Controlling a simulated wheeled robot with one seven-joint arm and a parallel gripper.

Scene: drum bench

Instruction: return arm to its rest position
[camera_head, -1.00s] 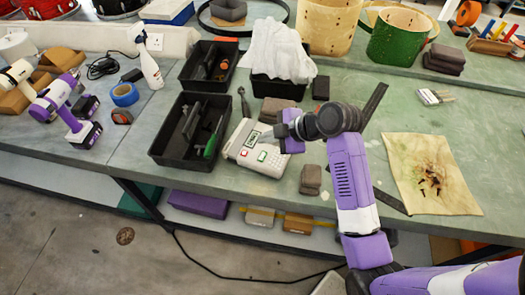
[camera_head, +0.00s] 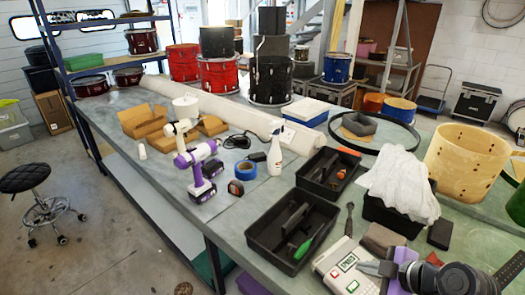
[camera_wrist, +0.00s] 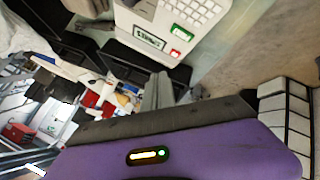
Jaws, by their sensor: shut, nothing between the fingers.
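My arm shows only at the lower right edge of the head view, as a dark wrist joint (camera_head: 455,280) and a purple part. My gripper (camera_head: 368,267) is shut and empty, with its grey fingers at the right side of the white keypad device (camera_head: 338,268). I cannot tell whether it touches the device. In the wrist view the purple housing fills the lower part, and the grey fingers (camera_wrist: 160,88) show above it. The device (camera_wrist: 165,30) is at the top there. The rest of my arm is outside the head view.
Black trays (camera_head: 290,232) and (camera_head: 328,172) with tools, a white cloth (camera_head: 400,185) over a black bin, and a spray bottle (camera_head: 275,152) crowd the bench. A purple-white drill (camera_head: 200,165) and blue tape (camera_head: 245,170) are left. Drum shells (camera_head: 465,158) stand right.

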